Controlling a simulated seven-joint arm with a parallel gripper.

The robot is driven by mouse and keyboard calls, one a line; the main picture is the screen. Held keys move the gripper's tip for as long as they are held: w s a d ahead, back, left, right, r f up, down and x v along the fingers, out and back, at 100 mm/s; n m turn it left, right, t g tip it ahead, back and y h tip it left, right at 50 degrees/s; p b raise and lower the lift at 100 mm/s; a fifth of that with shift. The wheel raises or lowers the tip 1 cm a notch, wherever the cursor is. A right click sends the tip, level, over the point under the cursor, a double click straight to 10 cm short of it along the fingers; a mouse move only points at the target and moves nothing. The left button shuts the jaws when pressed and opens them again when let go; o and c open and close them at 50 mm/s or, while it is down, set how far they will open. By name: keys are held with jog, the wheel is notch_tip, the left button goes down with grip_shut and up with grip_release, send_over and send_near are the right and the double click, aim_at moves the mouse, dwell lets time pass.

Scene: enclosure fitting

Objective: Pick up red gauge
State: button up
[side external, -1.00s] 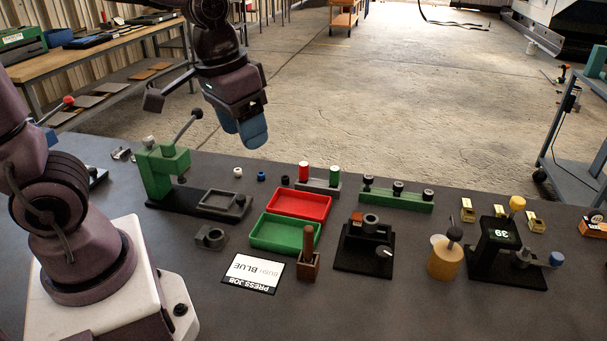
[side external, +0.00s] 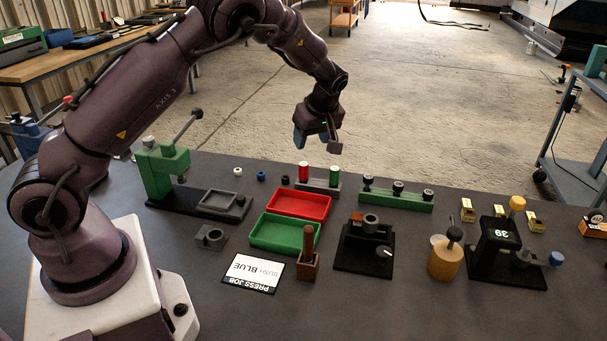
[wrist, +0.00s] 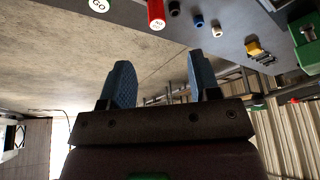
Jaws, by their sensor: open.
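The red gauge (side external: 303,171) is a small upright cylinder in the left of a grey holder (side external: 318,185) near the table's back edge. A green-topped gauge (side external: 334,174) stands to its right in the same holder. In the wrist view the red gauge (wrist: 156,14) shows at the top with a white marked end, and the green one (wrist: 99,5), marked "GO", is to its left. My gripper (side external: 317,143) is open and empty, above the gauges in the side view and apart from them. Its two blue fingers (wrist: 160,68) are spread wide in the wrist view.
A green press (side external: 163,171) stands to the left. Red (side external: 299,204) and green (side external: 283,234) trays lie in front of the holder. A green rack with black knobs (side external: 398,197) is to the right. Small bushings (side external: 262,177) lie left of the holder.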

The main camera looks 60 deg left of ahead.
aim_at(305, 165)
jog(key=shift+n, duration=0.3)
jog(key=x, duration=0.7)
jog(key=shift+f, duration=0.3)
jog(key=shift+w+x, duration=0.1)
jog(key=shift+x, duration=1.25)
jog(key=shift+w+x, duration=0.15)
jog(key=shift+x, duration=1.25)
jog(key=shift+d, duration=0.1)
jog(key=shift+c, duration=0.3)
jog(key=c, duration=1)
